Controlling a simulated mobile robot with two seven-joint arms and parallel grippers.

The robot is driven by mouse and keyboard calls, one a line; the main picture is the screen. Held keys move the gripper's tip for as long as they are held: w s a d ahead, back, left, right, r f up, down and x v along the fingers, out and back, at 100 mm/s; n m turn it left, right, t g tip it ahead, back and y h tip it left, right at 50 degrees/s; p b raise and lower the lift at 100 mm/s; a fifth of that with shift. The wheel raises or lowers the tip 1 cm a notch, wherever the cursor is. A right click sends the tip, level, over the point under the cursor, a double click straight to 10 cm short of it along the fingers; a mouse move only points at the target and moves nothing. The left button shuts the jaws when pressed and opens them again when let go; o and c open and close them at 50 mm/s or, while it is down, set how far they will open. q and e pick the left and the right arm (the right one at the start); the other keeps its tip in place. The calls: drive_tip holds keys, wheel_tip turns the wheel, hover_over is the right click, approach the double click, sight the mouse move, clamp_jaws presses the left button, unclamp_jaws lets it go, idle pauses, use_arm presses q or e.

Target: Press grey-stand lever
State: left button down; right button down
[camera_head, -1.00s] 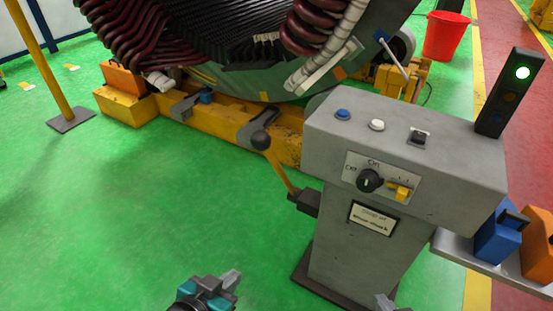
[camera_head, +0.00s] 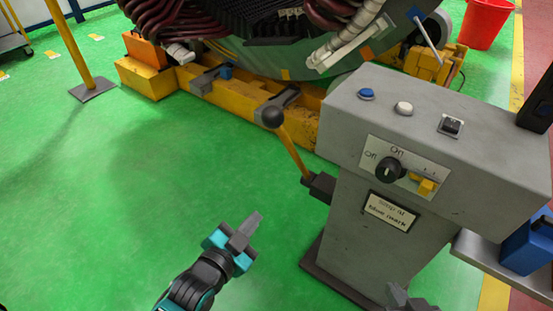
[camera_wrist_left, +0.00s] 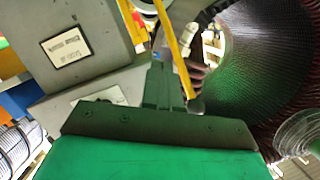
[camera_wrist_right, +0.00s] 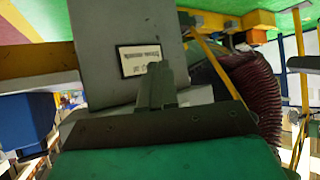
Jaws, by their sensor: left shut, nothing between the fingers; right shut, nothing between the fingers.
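The grey stand (camera_head: 360,248) stands at the right in the head view. Its lever (camera_head: 291,148) sticks out from the stand's left side. It is a yellow rod tilted up to the left, with a black ball (camera_head: 271,117) on top and a dark block (camera_head: 318,187) at its base. My left gripper (camera_head: 255,219) is shut and empty, below and left of the lever, apart from it. In the left wrist view a yellow rod (camera_wrist_left: 175,38) shows just beyond the fingers. My right gripper (camera_head: 402,297) is shut and empty, low before the stand, only its tip showing.
The stand carries a blue button (camera_head: 366,94), a white button (camera_head: 404,108), a black switch (camera_head: 451,125), a dark knob (camera_head: 390,169) and a yellow switch (camera_head: 424,185). The large stator (camera_head: 290,55) is behind on a yellow base (camera_head: 240,105).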

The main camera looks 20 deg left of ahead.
use_arm(q)
drive_tip(key=w+m+t+b, duration=0.1)
drive_tip(key=m+t, duration=0.1)
drive_tip(key=m, duration=0.1)
drive_tip(key=w+m+t+b, duration=0.1)
drive_tip(key=m+t+b, duration=0.1)
drive_tip(key=m+t, duration=0.1)
drive_tip(key=w+m+t+b, duration=0.2)
drive_tip(key=m, duration=0.2)
drive_tip(key=shift+a+f+t, duration=0.25)
drive_tip(key=shift+a+t, duration=0.15)
drive_tip(key=shift+w, duration=0.1)
drive_tip(key=b+x, duration=0.2)
drive_tip(key=x, duration=1.2)
drive_tip(key=shift+r, duration=0.1)
